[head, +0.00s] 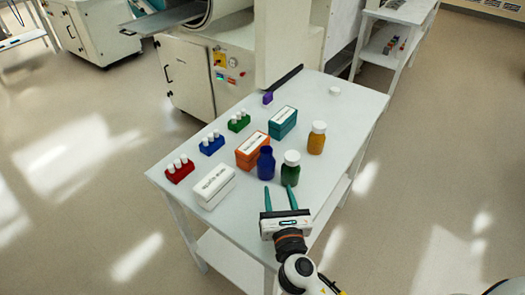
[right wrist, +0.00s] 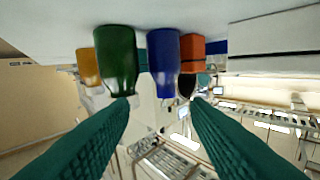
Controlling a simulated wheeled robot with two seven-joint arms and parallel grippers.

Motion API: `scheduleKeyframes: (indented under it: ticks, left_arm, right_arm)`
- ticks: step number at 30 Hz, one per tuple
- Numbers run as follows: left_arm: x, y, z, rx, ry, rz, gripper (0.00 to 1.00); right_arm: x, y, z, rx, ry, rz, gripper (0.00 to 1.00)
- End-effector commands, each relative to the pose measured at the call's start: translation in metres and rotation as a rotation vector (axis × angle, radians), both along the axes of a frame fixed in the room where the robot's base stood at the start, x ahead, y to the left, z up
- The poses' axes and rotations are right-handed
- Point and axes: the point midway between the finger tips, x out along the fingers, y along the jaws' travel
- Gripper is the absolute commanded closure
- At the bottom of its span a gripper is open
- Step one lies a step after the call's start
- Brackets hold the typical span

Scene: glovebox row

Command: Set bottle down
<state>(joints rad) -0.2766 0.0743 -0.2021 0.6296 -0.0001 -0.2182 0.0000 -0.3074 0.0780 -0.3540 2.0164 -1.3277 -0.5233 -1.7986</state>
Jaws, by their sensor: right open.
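A blue bottle (head: 265,165) with no cap stands upright on the white table. A green bottle (head: 290,174) with a white cap stands just to its right. My right gripper (head: 278,188) is open and empty, its teal fingers pointing at these two bottles from the near side. In the right wrist view, which shows the table at the top, the green bottle (right wrist: 117,58) and blue bottle (right wrist: 163,55) are ahead of the open fingers (right wrist: 160,103). Neither is between the fingers. An amber bottle (head: 316,140) with a white cap stands farther back. My left gripper is not in view.
A loose white cap (head: 335,91) lies near the table's far right edge. Red (head: 179,173), blue (head: 211,146) and green (head: 239,124) vial racks line the left side. The right front surface is clear.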

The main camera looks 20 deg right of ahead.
Motion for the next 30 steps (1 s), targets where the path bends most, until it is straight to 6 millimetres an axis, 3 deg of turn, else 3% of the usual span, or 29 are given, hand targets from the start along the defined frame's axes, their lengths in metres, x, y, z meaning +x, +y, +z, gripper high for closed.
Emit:
scheduleKeyframes:
  ticks: [4, 9, 14, 30]
  left_arm:
    - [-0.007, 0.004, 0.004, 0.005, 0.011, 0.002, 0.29]
    - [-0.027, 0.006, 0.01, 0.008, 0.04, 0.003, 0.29]
    - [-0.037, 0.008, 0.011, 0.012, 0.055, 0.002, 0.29]
    - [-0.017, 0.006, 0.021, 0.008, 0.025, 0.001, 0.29]
  right_arm:
    - [0.016, 0.005, 0.007, -0.087, -0.016, 0.025, 0.57]
    - [0.047, 0.001, 0.008, -0.087, -0.015, 0.024, 0.57]
    - [0.066, -0.001, 0.005, -0.082, -0.014, 0.024, 0.57]
    - [0.121, -0.008, 0.006, -0.081, -0.013, 0.023, 0.57]
